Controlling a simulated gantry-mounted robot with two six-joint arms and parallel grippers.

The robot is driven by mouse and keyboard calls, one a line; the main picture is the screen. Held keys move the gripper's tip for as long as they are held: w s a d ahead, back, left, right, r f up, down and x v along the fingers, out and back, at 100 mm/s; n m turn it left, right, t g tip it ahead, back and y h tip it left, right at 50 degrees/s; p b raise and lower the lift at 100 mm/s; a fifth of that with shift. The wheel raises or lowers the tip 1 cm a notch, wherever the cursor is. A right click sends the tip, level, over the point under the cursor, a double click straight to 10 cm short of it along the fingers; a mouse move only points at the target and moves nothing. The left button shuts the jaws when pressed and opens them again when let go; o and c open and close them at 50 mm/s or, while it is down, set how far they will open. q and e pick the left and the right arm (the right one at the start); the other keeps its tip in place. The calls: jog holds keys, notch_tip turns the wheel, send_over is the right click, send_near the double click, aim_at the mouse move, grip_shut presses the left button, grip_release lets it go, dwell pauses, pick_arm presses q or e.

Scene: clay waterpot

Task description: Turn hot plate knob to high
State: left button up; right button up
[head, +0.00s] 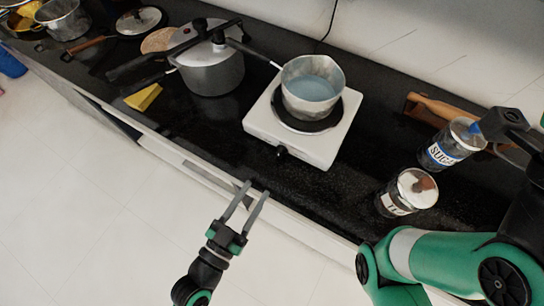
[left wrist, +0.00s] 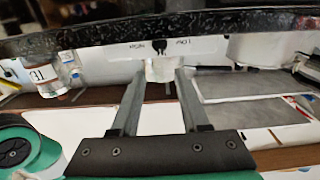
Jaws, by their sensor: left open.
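The white hot plate (head: 257,121) stands on the black counter. Its small black knob (head: 282,152) is on the front side, facing the room. In the left wrist view a dark knob (left wrist: 159,46) sits on a white panel, with small lettering on both sides that I cannot read. My left gripper (head: 257,188) is open and empty, in front of the knob near the counter's front edge and apart from it. In the left wrist view its fingers (left wrist: 160,78) point toward the knob. The knob's setting is too small to tell. My right gripper's fingers do not show.
A saucepan (head: 313,85) with bluish contents sits on the burner. A pressure cooker (head: 210,68) and yellow sponge (head: 143,97) stand left. A sugar jar (head: 452,146) and another jar (head: 407,193) stand right, near my green right arm. The counter before the knob is clear.

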aim_at(278, 154)
pick_arm(q)
jog(key=b+x, duration=0.1)
jog(key=x, duration=0.9)
jog(key=shift+w+d+r, duration=0.1)
jog(key=shift+w+d, duration=0.1)
jog(key=shift+w, duration=0.15)
grip_shut()
